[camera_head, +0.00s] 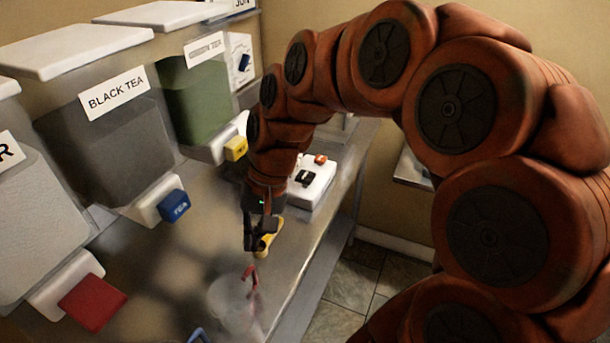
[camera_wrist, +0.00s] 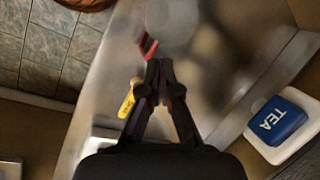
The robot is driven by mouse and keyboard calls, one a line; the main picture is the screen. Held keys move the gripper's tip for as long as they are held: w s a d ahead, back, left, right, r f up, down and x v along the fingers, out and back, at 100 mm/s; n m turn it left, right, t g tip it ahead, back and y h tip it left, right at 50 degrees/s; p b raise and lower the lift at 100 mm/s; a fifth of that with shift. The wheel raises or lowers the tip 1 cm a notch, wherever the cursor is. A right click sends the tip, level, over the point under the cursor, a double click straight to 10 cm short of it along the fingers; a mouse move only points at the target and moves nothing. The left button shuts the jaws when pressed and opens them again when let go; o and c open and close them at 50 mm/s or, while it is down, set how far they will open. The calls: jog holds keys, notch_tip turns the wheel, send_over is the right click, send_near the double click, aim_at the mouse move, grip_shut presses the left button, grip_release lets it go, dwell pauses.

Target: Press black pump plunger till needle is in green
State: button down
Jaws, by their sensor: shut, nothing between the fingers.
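My gripper (camera_head: 252,244) points down over the metal counter, fingers shut with nothing between them. It also shows in the wrist view (camera_wrist: 160,66). A small black piece (camera_head: 304,178) sits on a white box (camera_head: 314,188) behind my gripper; I cannot tell whether it is the pump plunger. No gauge needle or green zone can be made out. A yellow object (camera_head: 269,238) is just beside my gripper, and it shows left of the fingers in the wrist view (camera_wrist: 127,104). A red piece (camera_head: 251,274) is just beyond the fingertips, by a clear container (camera_head: 231,303).
Dispensers line the wall on the left, one labelled BLACK TEA (camera_head: 112,130), one green (camera_head: 198,98). Blue (camera_head: 174,206), red (camera_head: 92,302) and yellow (camera_head: 236,148) taps stick out over the counter (camera_head: 190,258). My arm covers much of the right side.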

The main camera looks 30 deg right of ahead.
jog(key=s+d+f+n+g+h, duration=0.1)
jog(key=s+d+f+n+h, duration=0.1)
jog(key=s, duration=1.4)
jog(key=f+n+h, duration=0.1)
jog(key=n+h, duration=0.1)
jog(key=shift+s+n+g, duration=0.15)
jog(key=shift+n+g, duration=0.15)
jog(key=shift+d, duration=0.2)
jog(key=shift+d, duration=0.1)
